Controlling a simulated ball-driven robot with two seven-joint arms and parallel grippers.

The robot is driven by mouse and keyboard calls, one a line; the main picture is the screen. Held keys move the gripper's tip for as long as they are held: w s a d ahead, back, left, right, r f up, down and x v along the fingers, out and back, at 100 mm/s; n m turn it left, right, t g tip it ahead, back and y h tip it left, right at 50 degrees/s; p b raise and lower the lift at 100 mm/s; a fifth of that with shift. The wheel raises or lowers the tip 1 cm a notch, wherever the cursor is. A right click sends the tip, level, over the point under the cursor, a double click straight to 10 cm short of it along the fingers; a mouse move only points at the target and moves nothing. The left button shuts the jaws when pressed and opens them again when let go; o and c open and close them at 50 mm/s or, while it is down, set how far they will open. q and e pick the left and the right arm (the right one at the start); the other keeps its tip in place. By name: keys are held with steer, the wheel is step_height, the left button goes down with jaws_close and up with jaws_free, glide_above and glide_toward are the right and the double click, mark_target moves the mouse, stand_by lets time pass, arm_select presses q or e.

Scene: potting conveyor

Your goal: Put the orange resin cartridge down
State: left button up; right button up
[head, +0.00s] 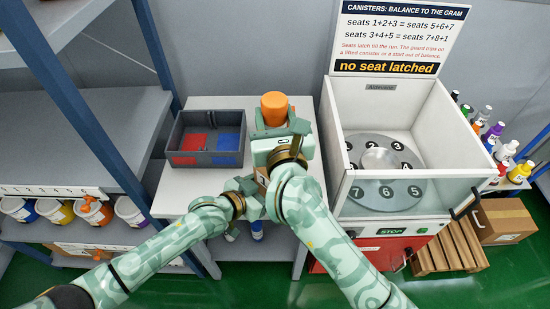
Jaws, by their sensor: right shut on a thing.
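The orange resin cartridge (274,104) shows at the back right of the white table, standing up beyond my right gripper. My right gripper (279,124) is shut on it, with a finger on either side. The gripper body hides the cartridge's lower part, so I cannot tell whether it touches the table. My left gripper (255,190) is over the table's front part, just left of my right wrist. Its fingers are partly hidden and I cannot tell how far apart they are.
A dark divided tray (206,159) with red and blue compartments stands left on the white table (185,199). To the right is a centrifuge (337,134) with numbered seats. A shelf with tubs (58,212) stands left. Bottles (503,152) and a carton (502,222) are right.

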step_height(320, 180, down, 10)
steer(key=shift+f, duration=0.2)
steer(key=shift+f, duration=0.25)
steer(key=shift+f, duration=0.35)
steer(key=o, duration=1.2)
steer(key=shift+f, duration=0.15)
steer(key=shift+r, duration=0.45)
steer(key=s+d, duration=0.2)
steer(key=s, duration=1)
steer(key=shift+r, duration=0.25)
